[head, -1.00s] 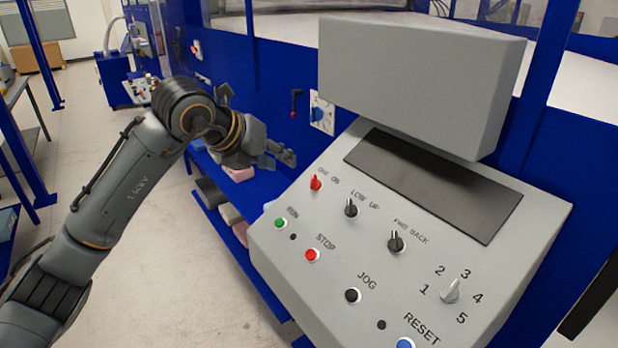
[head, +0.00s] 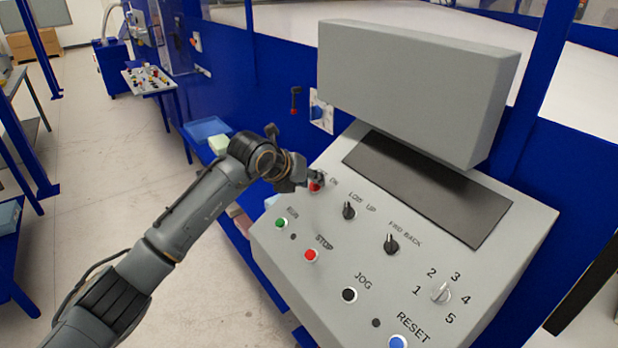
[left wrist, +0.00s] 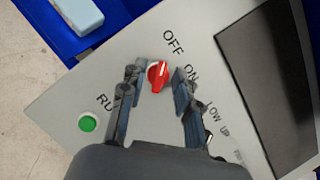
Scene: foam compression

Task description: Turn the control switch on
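The control switch is a red knob (left wrist: 158,76) with OFF and ON printed beside it, at the upper left of the grey control panel (head: 330,285). In the left wrist view its pale pointer mark faces up toward OFF. My left gripper (head: 314,180) is at the knob in the head view and partly hides it and its label. In the left wrist view the left gripper (left wrist: 152,88) is open, with one finger on each side of the knob and gaps between. My right gripper is not in view.
Near the switch are the black LOW/UP knob (head: 349,210), green RUN button (head: 281,223) and red STOP button (head: 311,254). A dark screen (head: 428,188) and a grey box (head: 415,85) are above. Open floor (head: 90,170) lies to the left.

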